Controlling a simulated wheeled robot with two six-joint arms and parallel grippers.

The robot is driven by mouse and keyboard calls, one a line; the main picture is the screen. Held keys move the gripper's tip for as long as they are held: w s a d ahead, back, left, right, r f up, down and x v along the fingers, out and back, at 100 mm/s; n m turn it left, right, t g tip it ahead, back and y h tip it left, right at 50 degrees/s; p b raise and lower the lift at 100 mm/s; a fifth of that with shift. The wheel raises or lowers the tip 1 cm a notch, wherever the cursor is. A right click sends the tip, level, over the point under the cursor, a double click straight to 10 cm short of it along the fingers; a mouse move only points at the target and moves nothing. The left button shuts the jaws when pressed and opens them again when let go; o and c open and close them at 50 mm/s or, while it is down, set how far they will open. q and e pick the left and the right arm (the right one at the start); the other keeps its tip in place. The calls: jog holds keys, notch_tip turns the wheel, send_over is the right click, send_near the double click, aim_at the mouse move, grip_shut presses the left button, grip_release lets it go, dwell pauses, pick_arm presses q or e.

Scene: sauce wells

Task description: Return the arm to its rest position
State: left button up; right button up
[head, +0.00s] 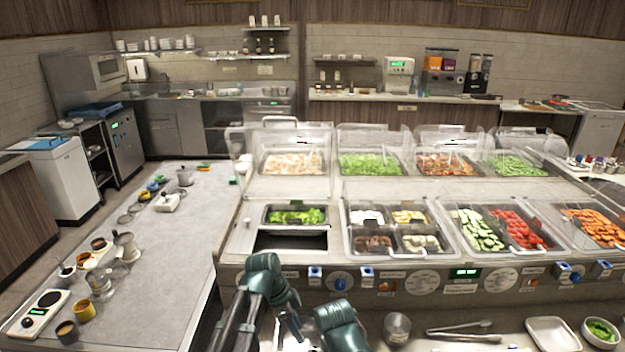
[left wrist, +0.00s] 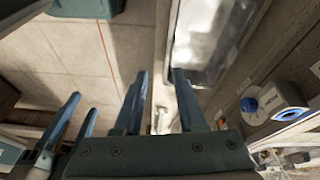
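My left gripper (head: 292,325) hangs low at the front of the salad counter, below the control panel, with its dark green arm link above it. In the left wrist view its two blue fingers (left wrist: 160,90) stand apart with nothing between them. More blue fingers (left wrist: 75,125) show at the lower left of that view; I cannot tell for sure whether they are my right gripper. Another dark green link of mine shows at the bottom centre of the head view. The gripper there is not clearly seen.
The salad counter's control panel (head: 440,280) with knobs runs close in front. The grey side counter (head: 185,245) at left has a wide bare area.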

pick_arm(q)
jog(key=s+a+f+n+y+b, duration=0.1)
jog(key=s+n+y, duration=0.4)
jog(key=s+n, duration=0.7)
jog(key=shift+s+f, duration=0.55)
jog(key=shift+s, duration=0.55)
jog(key=shift+a, duration=0.15)
